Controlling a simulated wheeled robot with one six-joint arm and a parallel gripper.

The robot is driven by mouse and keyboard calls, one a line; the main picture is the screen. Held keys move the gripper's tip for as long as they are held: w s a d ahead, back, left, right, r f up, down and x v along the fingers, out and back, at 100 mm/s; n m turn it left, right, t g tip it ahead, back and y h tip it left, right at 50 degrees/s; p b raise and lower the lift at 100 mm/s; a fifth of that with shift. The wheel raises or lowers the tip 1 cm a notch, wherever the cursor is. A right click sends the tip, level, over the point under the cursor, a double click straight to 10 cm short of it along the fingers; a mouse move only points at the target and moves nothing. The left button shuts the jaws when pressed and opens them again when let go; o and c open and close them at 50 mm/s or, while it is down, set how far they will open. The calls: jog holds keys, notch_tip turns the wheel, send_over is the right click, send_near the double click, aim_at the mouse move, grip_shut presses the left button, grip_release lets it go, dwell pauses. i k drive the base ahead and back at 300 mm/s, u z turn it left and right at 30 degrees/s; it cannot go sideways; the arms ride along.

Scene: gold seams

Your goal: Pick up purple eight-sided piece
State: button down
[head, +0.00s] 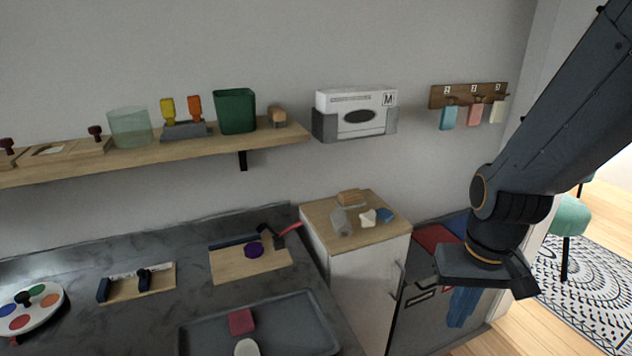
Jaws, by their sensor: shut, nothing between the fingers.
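The purple eight-sided piece (254,250) lies on a wooden board (222,270) on the dark counter, left of centre in the head view. It is small here, so its sides cannot be counted. A dark tool with a red handle lies close to its right. My gripper (490,272) hangs at the right of the view, well right of the piece and far from it. It is shut and empty, and its fingertips are hard to make out.
A dark tray (310,333) with a red block (241,321) stands in front of the board. A white cabinet (345,275) with small items on its wooden top stands between the counter and my gripper. A wooden shelf (285,138) overhangs the counter's back.

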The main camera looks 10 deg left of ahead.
aim_at(254, 250)
jog(key=z, duration=0.3)
jog(key=k, duration=0.55)
jog(key=u, duration=1.25)
jog(key=i, duration=0.5)
